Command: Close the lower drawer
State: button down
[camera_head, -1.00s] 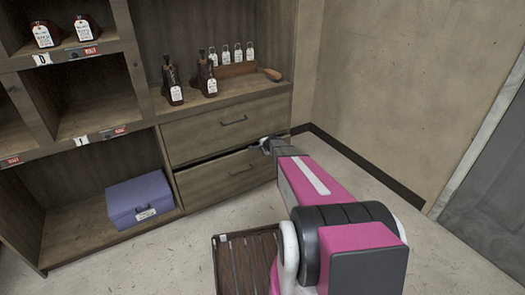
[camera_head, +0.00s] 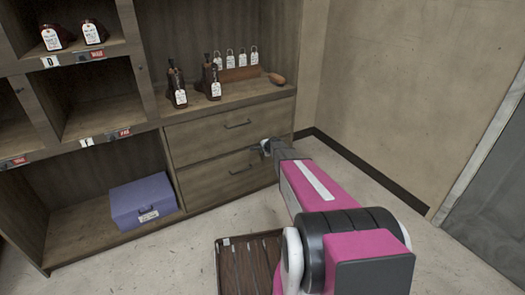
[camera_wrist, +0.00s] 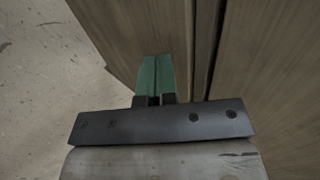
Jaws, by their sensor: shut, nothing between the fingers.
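The lower drawer (camera_head: 225,178) is in the wooden cabinet, below the upper drawer (camera_head: 225,132). Its front looks flush or nearly flush with the upper one, with a thin dark line between them. My gripper (camera_head: 266,147) is shut and empty at the top right of the lower drawer's front. In the wrist view its green fingertips (camera_wrist: 153,75) are together and lie over the wooden front, left of a dark gap between panels. Whether they touch the wood I cannot tell. The lower handle (camera_head: 243,169) is left of and below my gripper.
A purple box (camera_head: 143,201) sits in the open compartment left of the drawers. Dark bottles (camera_head: 211,82) with tags stand on the shelf above. A slatted brown tray (camera_head: 248,262) is on the floor beside my arm. A wall (camera_head: 400,90) is at right.

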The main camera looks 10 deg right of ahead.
jog(key=s+f+v, duration=0.1)
jog(key=v, duration=1.1)
jog(key=s+a+r+n+g+h, duration=0.1)
jog(key=s+a+r+n+g, duration=0.1)
jog(key=s, duration=0.9)
jog(key=s+a+r+n+g+h, duration=0.1)
jog(key=s+a+r+n+g, duration=0.2)
jog(key=s+n, duration=0.4)
jog(key=s+a+r+n+g+h, duration=0.1)
jog(key=s+a+r+n+g, duration=0.2)
jog(key=s, duration=1.3)
jog(key=shift+s+a+n+g, duration=0.35)
jog(key=shift+a+n+g, duration=0.25)
jog(key=shift+n, duration=0.6)
